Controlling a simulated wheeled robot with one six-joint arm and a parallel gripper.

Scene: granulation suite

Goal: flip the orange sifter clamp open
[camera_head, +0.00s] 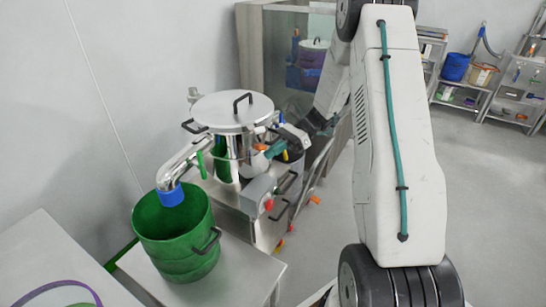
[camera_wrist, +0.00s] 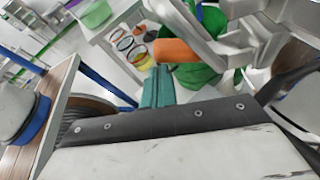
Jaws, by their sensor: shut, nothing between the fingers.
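The steel sifter (camera_head: 232,112) stands on a metal cart, with a flat lid and black handles. Its orange clamp (camera_head: 260,147) is a small spot on the sifter's right side. In the wrist view the orange clamp lever (camera_wrist: 178,51) is large, at upper centre, beside pale metal parts. My gripper (camera_head: 273,149) is at the clamp from the right, its teal fingers together and empty. In the wrist view the teal fingertips (camera_wrist: 158,86) are just below and left of the lever. I cannot tell whether they touch it. The clamp's hinge is not clear.
A green drum (camera_head: 177,232) stands under the sifter's blue-ended spout (camera_head: 171,195), on a steel table. A grey control box (camera_head: 262,194) with a red button is below my gripper. Shelves with a blue bucket (camera_head: 455,67) stand far right. Open floor lies right of my arm.

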